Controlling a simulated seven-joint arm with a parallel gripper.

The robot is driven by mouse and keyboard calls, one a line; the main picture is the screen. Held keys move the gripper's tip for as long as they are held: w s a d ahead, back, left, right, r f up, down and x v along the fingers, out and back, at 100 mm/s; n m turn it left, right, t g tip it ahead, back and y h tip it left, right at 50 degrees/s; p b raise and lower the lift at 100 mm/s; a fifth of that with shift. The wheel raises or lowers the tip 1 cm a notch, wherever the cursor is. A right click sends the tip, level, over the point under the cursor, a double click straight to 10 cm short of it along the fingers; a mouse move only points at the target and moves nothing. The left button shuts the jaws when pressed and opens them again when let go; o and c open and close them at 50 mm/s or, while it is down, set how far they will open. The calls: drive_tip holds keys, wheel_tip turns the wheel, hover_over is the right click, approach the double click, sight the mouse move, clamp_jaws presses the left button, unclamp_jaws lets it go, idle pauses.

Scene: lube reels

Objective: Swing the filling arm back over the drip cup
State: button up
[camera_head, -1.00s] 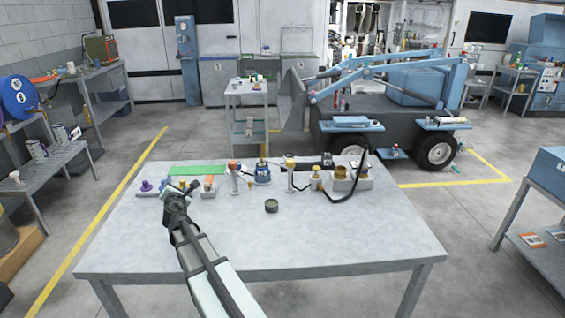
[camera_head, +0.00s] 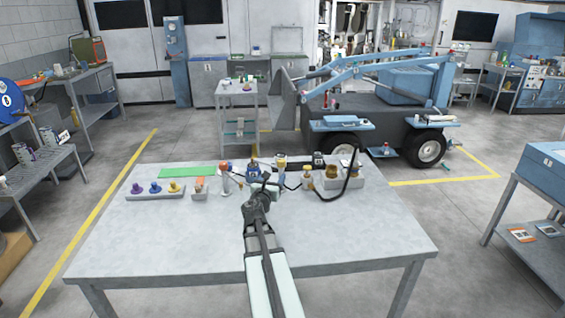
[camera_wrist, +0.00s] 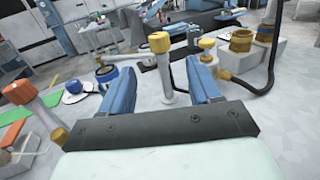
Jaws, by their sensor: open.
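My gripper (camera_head: 262,188) is open above the table, and its two blue fingers (camera_wrist: 160,90) show in the wrist view. A pale post with a yellow cap (camera_wrist: 160,62) appears between the fingers; I cannot tell whether they touch it. A pale horizontal arm (camera_wrist: 130,63) runs left from this post toward a blue round piece (camera_wrist: 106,76). In the head view, the yellow-capped post (camera_head: 281,168) stands behind my gripper. The small dark green cup seen earlier is hidden now, and I cannot tell which piece is the drip cup.
An orange-capped post (camera_wrist: 32,98) stands left. A brass fitting (camera_head: 309,178) and a grey block with brass cups (camera_head: 345,182) stand right, with a black hose (camera_head: 352,170) looping there. A rack (camera_head: 155,193) holds purple, blue and yellow pieces. The table front (camera_head: 170,250) is clear.

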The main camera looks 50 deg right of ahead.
sight(283, 161)
drive_tip(key=x, duration=1.3)
drive_tip(key=shift+w+d, duration=0.2)
drive_tip(key=shift+d, duration=0.05)
clamp_jaws()
